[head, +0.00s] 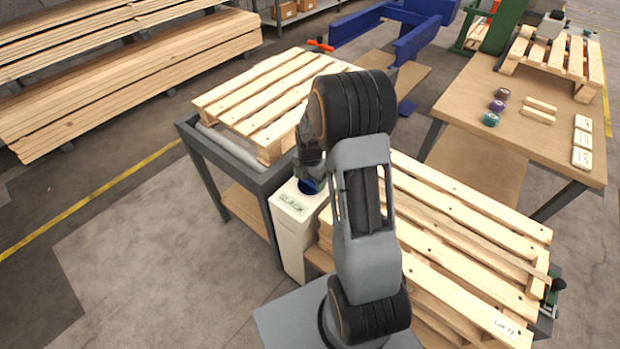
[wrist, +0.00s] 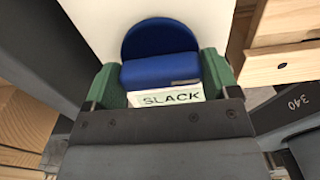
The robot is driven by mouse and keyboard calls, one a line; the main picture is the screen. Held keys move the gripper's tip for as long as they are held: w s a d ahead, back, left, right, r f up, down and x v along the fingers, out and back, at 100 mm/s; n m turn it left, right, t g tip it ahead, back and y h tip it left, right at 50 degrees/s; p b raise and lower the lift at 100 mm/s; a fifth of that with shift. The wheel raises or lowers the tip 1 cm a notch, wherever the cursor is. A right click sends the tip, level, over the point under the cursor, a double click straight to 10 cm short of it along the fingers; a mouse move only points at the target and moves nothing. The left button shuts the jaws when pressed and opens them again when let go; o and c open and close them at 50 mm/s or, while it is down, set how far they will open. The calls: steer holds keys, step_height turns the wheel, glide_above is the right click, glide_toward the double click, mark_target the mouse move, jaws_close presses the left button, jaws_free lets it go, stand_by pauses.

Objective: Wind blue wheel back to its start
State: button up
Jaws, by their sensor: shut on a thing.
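The blue wheel (wrist: 160,36) is a round blue disc with a raised blue bar (wrist: 160,70) across it, on the top of a white box. In the wrist view my gripper (wrist: 165,85) has its green fingers on either side of the bar, shut on it. A label reading SLACK (wrist: 168,97) lies just beside the bar. In the head view the wheel (head: 309,187) shows only as a small blue patch under my gripper (head: 308,180), on the white box (head: 292,240). My arm hides the rest of it.
A pallet (head: 270,95) lies on a grey-framed stand (head: 230,160) beside the white box. Stacked pallets (head: 460,235) are close on the right. Open floor (head: 130,240) lies to the left.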

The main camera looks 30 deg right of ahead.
stand_by(0.6)
steer(key=o, duration=0.8)
step_height(320, 180, up, 14)
steer(key=p, duration=0.1)
stand_by(0.6)
